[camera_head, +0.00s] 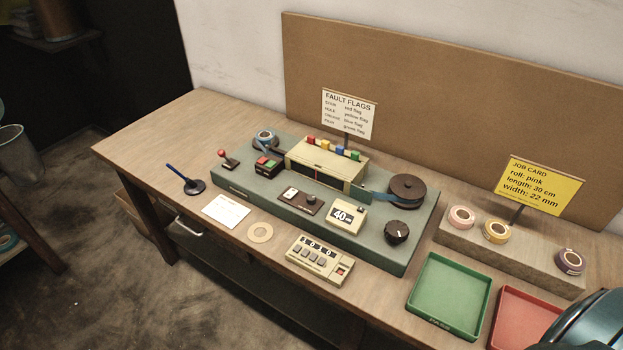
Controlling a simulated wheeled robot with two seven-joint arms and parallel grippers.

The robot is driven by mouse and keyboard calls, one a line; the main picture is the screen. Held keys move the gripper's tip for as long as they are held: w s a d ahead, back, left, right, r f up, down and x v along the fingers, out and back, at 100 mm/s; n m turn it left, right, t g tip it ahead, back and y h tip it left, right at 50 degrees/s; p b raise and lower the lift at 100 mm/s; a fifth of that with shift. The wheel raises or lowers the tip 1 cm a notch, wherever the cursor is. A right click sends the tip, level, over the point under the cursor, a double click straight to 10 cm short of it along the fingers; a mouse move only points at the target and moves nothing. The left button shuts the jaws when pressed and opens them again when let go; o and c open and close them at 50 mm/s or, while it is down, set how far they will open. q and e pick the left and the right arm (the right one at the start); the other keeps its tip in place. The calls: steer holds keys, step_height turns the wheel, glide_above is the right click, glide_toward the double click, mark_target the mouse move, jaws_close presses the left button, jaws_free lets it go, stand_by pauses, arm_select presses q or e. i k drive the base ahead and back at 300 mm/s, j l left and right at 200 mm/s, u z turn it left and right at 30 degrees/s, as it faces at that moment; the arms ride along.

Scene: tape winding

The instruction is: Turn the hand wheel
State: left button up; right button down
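A grey-green winding machine (240,182) stands on the table. At its right end is a dark brown round drum (407,188) with a hub on top, and blue tape runs to it from the cream housing (318,165). A black round knob (396,232) sits at the machine's front right. I cannot tell for certain which round part is the hand wheel. A blue tape roll (264,138) sits at the machine's left end. No fingers of my left or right gripper show; only a glossy dark part, probably of my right arm, enters at the bottom right corner.
A green tray (412,302) and a red tray (497,340) lie at front right. Tape rolls stand on a block (520,255) below the yellow job card (540,186). A counter box (318,260) and cardboard ring (259,232) lie in front. The table's left end (150,140) is clear.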

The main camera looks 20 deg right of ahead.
mark_target(396, 232)
steer(key=z, duration=1.35)
